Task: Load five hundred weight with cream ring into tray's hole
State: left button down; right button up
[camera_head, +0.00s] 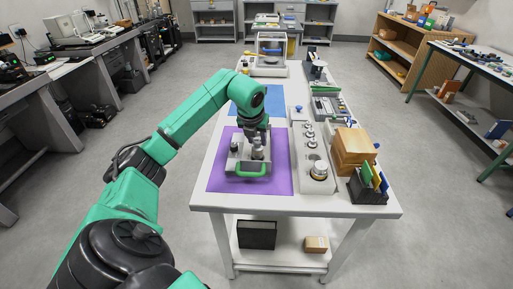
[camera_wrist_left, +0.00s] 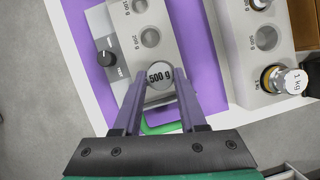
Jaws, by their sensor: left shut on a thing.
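A silver 500 g weight (camera_wrist_left: 158,73) is between the fingers of my left gripper (camera_wrist_left: 160,90), which is shut on it. Its ring is hidden in these views. In the head view, the left gripper (camera_head: 257,137) points down over the grey tray (camera_head: 236,168) with a green handle (camera_head: 250,170). The held weight (camera_head: 257,153) is low over the tray's near part. In the left wrist view, the tray (camera_wrist_left: 166,30) shows round holes beyond the weight. Whether the weight has entered a hole cannot be told. My right gripper is not in view.
The tray lies on a purple mat (camera_head: 222,180). Right of it, a light rack (camera_head: 300,170) holds several weights, including a 1 kg weight (camera_wrist_left: 284,79). A wooden box (camera_head: 352,146) and a black holder (camera_head: 369,190) stand further right. A blue mat (camera_head: 262,97) lies behind.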

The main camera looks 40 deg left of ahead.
aim_at(256, 145)
pick_arm(q)
notch_tip(256, 145, down, 3)
jog(key=shift+f, duration=0.35)
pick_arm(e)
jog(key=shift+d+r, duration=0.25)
pick_arm(q)
jog(key=shift+f, duration=0.1)
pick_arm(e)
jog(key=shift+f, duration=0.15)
pick_arm(q)
jog(key=shift+c, duration=2.3)
grip_release()
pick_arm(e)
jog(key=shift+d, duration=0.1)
